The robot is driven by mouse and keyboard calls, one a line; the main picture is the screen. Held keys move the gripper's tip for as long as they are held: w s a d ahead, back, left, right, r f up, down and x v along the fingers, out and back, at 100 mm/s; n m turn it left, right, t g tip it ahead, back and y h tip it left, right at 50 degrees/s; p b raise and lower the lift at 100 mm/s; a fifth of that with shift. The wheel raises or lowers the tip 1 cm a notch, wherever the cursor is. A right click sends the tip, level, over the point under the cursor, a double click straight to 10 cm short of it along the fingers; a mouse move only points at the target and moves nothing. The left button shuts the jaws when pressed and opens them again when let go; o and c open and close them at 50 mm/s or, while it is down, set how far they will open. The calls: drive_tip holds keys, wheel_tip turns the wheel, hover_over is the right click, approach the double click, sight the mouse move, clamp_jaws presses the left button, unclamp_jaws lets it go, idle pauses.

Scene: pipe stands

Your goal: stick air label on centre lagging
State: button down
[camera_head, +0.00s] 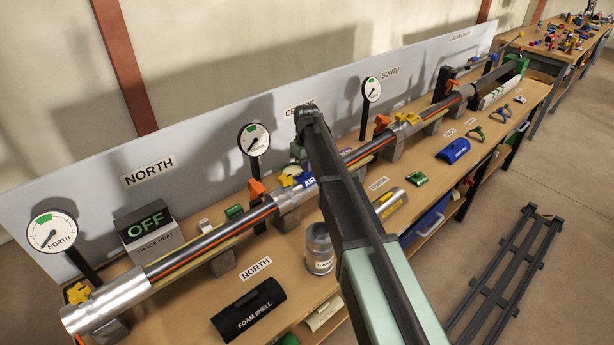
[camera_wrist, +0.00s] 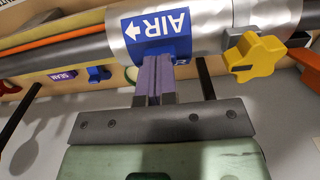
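The blue AIR label (camera_wrist: 160,28), with white letters and an arrow, lies against the silver centre lagging (camera_wrist: 215,28) in the wrist view. It also shows in the head view (camera_head: 309,182), beside my arm. My gripper (camera_wrist: 160,66) has its purple fingers close together at the label's lower blue edge, and they appear shut on it. The fingertips' contact is partly hidden by the label. In the head view my arm covers most of the gripper and part of the centre lagging. Whether the label is fixed to the lagging cannot be told.
A yellow clamp knob (camera_wrist: 254,56) sits close right of the label. The centre gauge (camera_head: 254,139) stands behind the pipe.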

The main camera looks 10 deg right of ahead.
wheel_tip(320, 180, up, 18)
drive_tip(key=p, duration=1.7)
drive_tip(key=shift+f+p, duration=0.15)
drive_tip(key=shift+p, duration=0.25)
